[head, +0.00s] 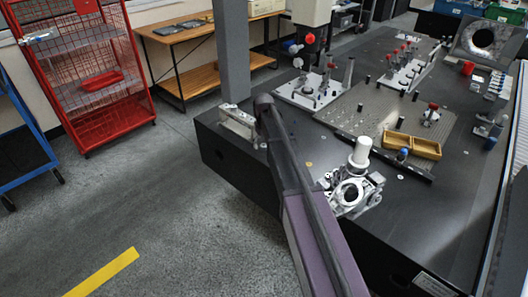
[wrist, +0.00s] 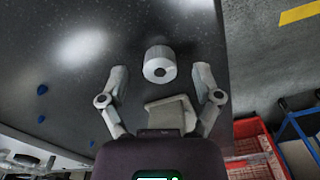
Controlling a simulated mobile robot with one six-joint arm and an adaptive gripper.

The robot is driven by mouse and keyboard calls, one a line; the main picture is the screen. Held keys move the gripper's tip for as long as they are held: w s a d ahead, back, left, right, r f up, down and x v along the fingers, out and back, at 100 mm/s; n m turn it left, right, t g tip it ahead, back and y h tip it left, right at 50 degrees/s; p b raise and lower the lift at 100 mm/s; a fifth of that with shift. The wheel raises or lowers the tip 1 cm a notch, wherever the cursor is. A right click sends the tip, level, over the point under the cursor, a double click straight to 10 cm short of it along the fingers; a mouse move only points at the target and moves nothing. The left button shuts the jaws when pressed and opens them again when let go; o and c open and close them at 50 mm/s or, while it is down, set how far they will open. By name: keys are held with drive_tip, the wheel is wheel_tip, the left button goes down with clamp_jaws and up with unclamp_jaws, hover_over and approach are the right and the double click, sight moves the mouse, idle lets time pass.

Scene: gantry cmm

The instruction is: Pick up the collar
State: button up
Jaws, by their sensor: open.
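The collar (wrist: 159,63), a short pale grey ring with a dark hole in its end face, shows in the wrist view over the dark table top. My gripper (wrist: 161,72) is open, with one finger on each side of the collar and gaps on both sides. Nothing is held. A pale angular block (wrist: 170,112) lies between the fingers, nearer the palm. In the head view I cannot make out the collar or the gripper clearly; my arm crosses that corner of the table.
A pale metal piece (head: 238,122) sits at the table's left corner, beside my arm. A grey column (head: 234,50) rises behind it. A silver ring-shaped housing (head: 347,193) stands at the near edge. A yellow tray (head: 412,145) and fixtures stand farther right. A red cage (head: 85,70) is at left.

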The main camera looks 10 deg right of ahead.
drive_tip(key=shift+f, duration=0.4)
drive_tip(key=shift+d, duration=0.1)
drive_tip(key=c, duration=1)
drive_tip(key=shift+o, duration=0.2)
